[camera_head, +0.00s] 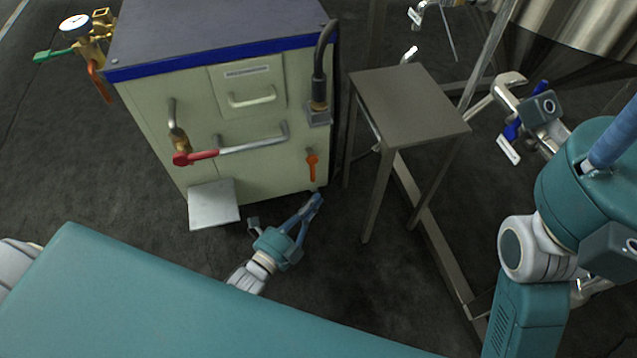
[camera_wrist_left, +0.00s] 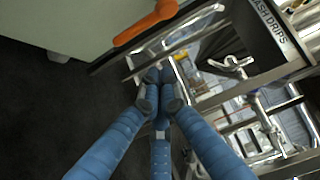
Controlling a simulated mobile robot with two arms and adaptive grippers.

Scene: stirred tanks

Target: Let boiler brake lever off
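The boiler (camera_head: 165,110) is a cream cabinet with blue trim. An orange lever (camera_head: 312,163) hangs low on its front, near the right corner; I take it for the brake lever. It also shows at the top of the left wrist view (camera_wrist_left: 147,23). My left gripper (camera_head: 317,199) is just below the orange lever in the head view, apart from it. In the left wrist view its blue fingers (camera_wrist_left: 160,77) meet at the tips with nothing visible between them. My right gripper (camera_head: 612,142) shows only partly at the right edge; its fingertips are out of frame.
A red-handled lever (camera_head: 197,157) and a pale step plate (camera_head: 213,205) stick out from the boiler front. A metal stool (camera_head: 410,103) stands right of the boiler. A steel tank (camera_head: 585,28) and pipe frame fill the upper right. Dark floor lies open on the left.

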